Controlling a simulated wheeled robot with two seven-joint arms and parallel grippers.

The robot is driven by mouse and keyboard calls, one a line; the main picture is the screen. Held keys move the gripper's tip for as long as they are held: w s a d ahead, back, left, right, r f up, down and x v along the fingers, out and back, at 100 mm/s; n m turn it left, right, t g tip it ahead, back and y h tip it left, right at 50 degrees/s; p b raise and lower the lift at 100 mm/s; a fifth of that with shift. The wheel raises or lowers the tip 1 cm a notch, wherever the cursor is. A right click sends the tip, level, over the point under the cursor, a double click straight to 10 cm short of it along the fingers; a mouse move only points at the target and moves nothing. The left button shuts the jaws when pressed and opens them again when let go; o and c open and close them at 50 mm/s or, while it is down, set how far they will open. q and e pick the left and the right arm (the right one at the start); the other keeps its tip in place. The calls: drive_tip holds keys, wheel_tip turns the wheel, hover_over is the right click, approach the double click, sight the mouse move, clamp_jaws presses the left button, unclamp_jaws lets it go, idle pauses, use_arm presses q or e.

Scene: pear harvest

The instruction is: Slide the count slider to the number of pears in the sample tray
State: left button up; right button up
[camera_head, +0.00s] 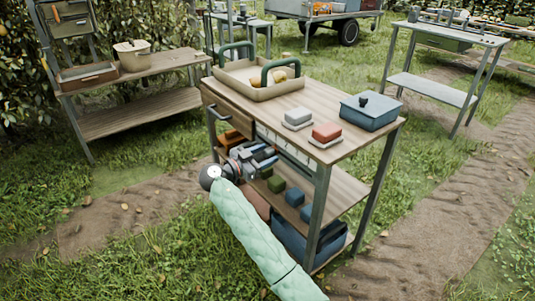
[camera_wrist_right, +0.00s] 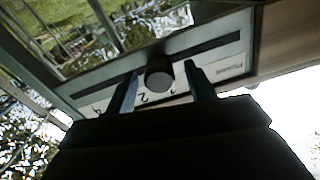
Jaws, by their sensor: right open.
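The sample tray (camera_head: 262,92), tan with green handles, stands on the wooden table's far left part. Yellowish pears (camera_head: 280,76) lie in it, partly hidden by the handle and wall; I cannot tell how many. The white count scale (camera_head: 290,148) runs along the table's front edge, partly behind my right gripper (camera_head: 267,156). In the right wrist view, the dark round slider knob (camera_wrist_right: 159,72) sits between the two open fingers, near a printed 2 (camera_wrist_right: 144,97) on the scale. I cannot tell whether the fingers touch it. My left gripper is not in view.
The shelf below holds green and blue blocks (camera_head: 295,196), above a blue bin (camera_head: 300,240). A bench with a pot (camera_head: 132,56) stands left.

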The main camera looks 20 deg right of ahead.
sight(286, 157)
drive_tip(key=shift+w+d, duration=0.2)
drive_tip(key=shift+d, duration=0.45)
clamp_jaws()
drive_tip(key=shift+s+d, duration=0.3)
drive_tip(key=shift+s, duration=0.5)
drive_tip(key=shift+s+d, duration=0.25)
drive_tip(key=shift+s, duration=0.55)
drive_tip(key=shift+s+d, duration=0.3)
drive_tip(key=shift+s, duration=0.5)
unclamp_jaws()
